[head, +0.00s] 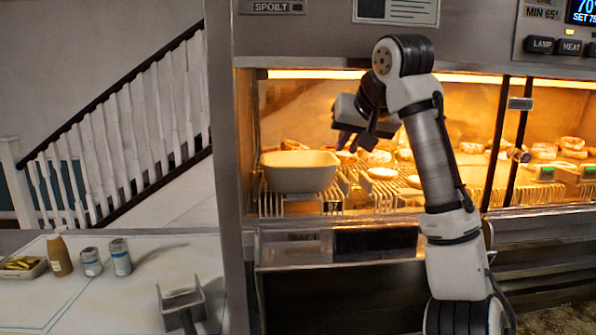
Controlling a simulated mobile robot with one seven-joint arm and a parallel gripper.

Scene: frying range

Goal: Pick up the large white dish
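The large white dish (300,175) is a deep, rounded bowl-like vessel. It stands upright at the left end of the wire rack in the lit warming cabinet. My gripper (352,143) is in the cabinet opening, above and to the right of the dish, pointing down. It looks apart from the dish, near the dish's right rim in the picture. Its dark fingers are small and partly overlapped, so their opening is unclear. No object shows in them.
Several pale food pieces (377,157) lie on the wire rack (350,200) right of the dish. The cabinet's left post (243,150) stands close to the dish. Bottles (120,257), a small tray (22,266) and a metal scoop-like tool (182,302) are on the left counter.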

